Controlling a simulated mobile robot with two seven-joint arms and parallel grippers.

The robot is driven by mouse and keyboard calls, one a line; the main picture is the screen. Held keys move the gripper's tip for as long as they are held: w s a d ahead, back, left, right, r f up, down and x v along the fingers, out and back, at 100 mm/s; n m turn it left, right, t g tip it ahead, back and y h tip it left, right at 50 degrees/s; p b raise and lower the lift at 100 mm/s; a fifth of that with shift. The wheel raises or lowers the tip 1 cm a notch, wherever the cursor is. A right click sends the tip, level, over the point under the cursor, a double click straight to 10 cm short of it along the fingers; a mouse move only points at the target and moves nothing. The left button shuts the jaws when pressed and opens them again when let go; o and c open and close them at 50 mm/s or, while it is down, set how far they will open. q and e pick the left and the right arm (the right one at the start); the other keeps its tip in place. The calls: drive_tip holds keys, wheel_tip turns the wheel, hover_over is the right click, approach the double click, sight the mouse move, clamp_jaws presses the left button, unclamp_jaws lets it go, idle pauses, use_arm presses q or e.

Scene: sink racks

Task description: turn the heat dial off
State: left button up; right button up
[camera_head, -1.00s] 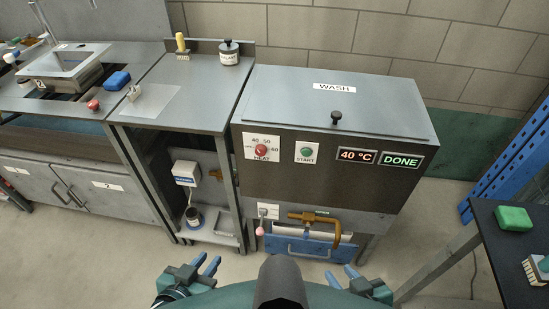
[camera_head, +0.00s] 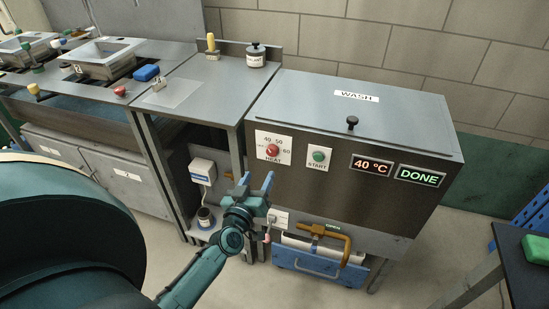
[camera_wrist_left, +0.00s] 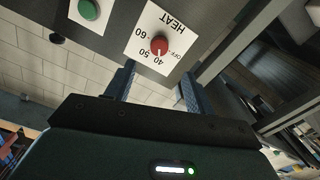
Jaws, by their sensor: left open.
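The red heat dial (camera_head: 272,150) sits on a white plate marked HEAT, OFF, 40, 50 and 60, on the dark front of the WASH machine (camera_head: 300,190). The display reads 40 °C. My left gripper (camera_head: 256,182) is open and empty, with blue fingers pointing up, just below and left of the dial in the head view. In the left wrist view the picture is upside down; the dial (camera_wrist_left: 159,46) lies beyond and between the open fingers (camera_wrist_left: 157,82), apart from them. Its white mark points towards 40. My right gripper is not in view.
A green START button (camera_head: 319,156) is right of the dial, and a lit DONE display (camera_head: 419,175) is further right. A brass handle (camera_head: 330,240) and blue drawer (camera_head: 318,262) are below. A side table with a jar (camera_head: 256,55) stands left of the machine.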

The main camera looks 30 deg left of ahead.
sight(271, 153)
use_arm(q)
drive_tip(key=b+x, duration=0.1)
drive_tip(key=x, duration=0.8)
drive_tip(key=shift+w, duration=0.4)
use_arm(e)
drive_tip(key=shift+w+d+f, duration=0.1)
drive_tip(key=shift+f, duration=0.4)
use_arm(q)
drive_tip(key=shift+c, duration=0.2)
drive_tip(key=c, duration=0.9)
drive_tip(key=shift+c, duration=0.2)
drive_tip(key=shift+n, duration=0.5)
drive_tip(key=n, duration=0.5)
drive_tip(key=shift+n+b, duration=0.3)
drive_tip(key=shift+b, duration=0.1)
drive_tip(key=n, duration=0.5)
drive_tip(key=shift+b, duration=0.4)
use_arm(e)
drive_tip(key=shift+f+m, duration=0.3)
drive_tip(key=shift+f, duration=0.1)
use_arm(q)
drive_tip(key=shift+n, duration=0.3)
